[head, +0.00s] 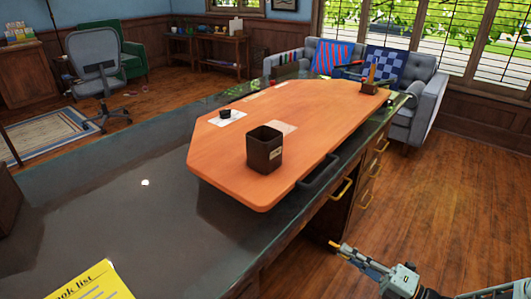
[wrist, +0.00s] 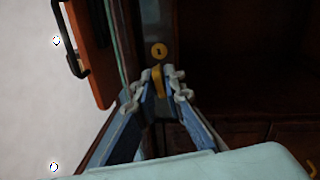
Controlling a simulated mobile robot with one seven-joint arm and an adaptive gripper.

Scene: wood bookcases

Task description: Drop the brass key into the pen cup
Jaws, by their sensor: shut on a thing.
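The pen cup (head: 264,155) is a dark brown, square, open-topped holder standing upright on an orange wooden board. Its inside is mostly in shadow. My gripper (head: 345,250) is low at the right, beside the desk's front and apart from the cup. In the wrist view, my gripper (wrist: 157,92) has its fingers closed on a narrow yellow piece, which I take as the brass key (wrist: 158,78). A round brass disc with a dark mark (wrist: 158,50) shows just beyond the fingertips; I cannot tell whether it belongs to the key.
The orange board (head: 225,150) lies on the dark glossy desk (head: 110,215), with a black handle (head: 318,173) at its front edge. Brass-handled drawers (head: 341,189) line the desk's front. A small wooden holder (head: 369,88) stands at the board's far end. Open floor lies to the right.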

